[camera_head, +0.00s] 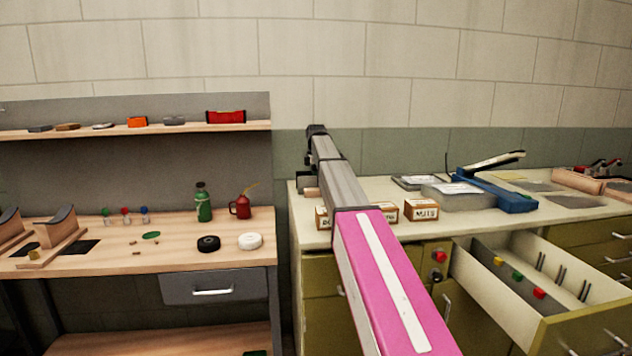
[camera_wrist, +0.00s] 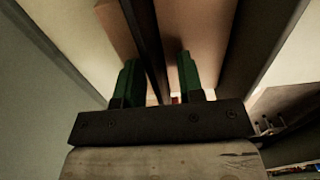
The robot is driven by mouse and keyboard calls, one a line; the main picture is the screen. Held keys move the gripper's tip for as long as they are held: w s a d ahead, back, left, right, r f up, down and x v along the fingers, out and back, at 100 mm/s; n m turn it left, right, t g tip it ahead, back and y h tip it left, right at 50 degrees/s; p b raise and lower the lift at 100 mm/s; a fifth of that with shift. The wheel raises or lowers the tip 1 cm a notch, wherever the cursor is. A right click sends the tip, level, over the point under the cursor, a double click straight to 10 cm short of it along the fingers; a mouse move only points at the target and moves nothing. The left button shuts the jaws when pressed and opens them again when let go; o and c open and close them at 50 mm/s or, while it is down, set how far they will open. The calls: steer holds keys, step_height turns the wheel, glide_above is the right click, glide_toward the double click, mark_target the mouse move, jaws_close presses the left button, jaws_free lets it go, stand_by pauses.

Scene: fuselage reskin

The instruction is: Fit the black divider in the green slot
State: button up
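The open drawer (camera_head: 495,305) at the right has yellow, green (camera_head: 517,276) and red markers along its near side. Several thin dark upright posts stand inside it across from the markers. I cannot pick out the black divider for certain in the head view. My gripper's two green fingers (camera_wrist: 158,85) are spread apart in the wrist view. A long dark strip (camera_wrist: 146,40) runs between them, nearer the left finger. I cannot tell whether it is the divider, and no firm grip on it shows. In the head view my arm's far end is over the counter's left end, its fingers unclear.
The counter (camera_head: 400,235) carries small labelled boxes (camera_head: 420,210), a grey tray and a blue lever tool (camera_head: 505,195). A wooden workbench (camera_head: 120,262) at the left holds a green bottle, a red oil can and two rolls of tape. A tiled wall stands behind.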

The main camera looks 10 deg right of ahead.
jaws_close()
steer(key=shift+r, duration=0.2)
